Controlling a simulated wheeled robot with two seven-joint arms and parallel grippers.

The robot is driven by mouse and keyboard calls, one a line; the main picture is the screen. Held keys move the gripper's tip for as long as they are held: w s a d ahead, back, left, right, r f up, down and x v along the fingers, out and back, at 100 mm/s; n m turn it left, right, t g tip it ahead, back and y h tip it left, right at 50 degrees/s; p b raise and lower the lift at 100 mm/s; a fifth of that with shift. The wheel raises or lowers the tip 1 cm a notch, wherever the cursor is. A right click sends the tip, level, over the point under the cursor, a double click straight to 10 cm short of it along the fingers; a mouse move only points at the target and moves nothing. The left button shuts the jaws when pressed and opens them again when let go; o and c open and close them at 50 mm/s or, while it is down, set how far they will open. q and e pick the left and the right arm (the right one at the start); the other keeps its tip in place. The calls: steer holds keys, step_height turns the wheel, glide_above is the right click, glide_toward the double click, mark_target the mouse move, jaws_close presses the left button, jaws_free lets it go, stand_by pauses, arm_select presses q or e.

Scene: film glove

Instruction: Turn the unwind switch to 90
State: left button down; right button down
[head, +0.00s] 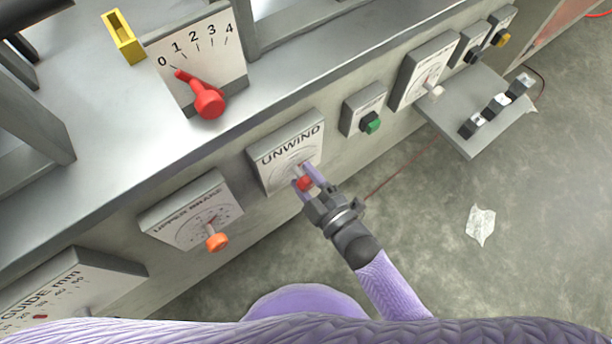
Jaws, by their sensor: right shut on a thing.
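The unwind switch is a red knob (304,184) on a grey box labelled UNWIND (283,150), in the middle of the head view. My right gripper (308,181) reaches it from the lower right and is shut on the red knob, one purple finger on each side. The fingers hide part of the knob and of the dial, so I cannot read the switch's setting. My left gripper does not show.
The upper brake box with an orange knob (217,242) is to the left. A green button (371,123) is to the right. A red lever (208,101) stands above. A small shelf (466,143) juts out at the right. The floor is mostly clear.

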steer(key=shift+m, duration=0.3)
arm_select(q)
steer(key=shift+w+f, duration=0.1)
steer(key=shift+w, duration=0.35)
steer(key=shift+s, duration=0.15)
arm_select(e)
steer(key=c, duration=0.5)
jaws_free()
steer(key=shift+c, duration=0.2)
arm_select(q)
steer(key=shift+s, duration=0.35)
arm_select(e)
steer(key=o, duration=0.4)
arm_select(q)
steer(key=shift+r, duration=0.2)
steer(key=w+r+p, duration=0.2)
steer(key=p, duration=0.1)
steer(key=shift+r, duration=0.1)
arm_select(e)
steer(key=v, duration=1)
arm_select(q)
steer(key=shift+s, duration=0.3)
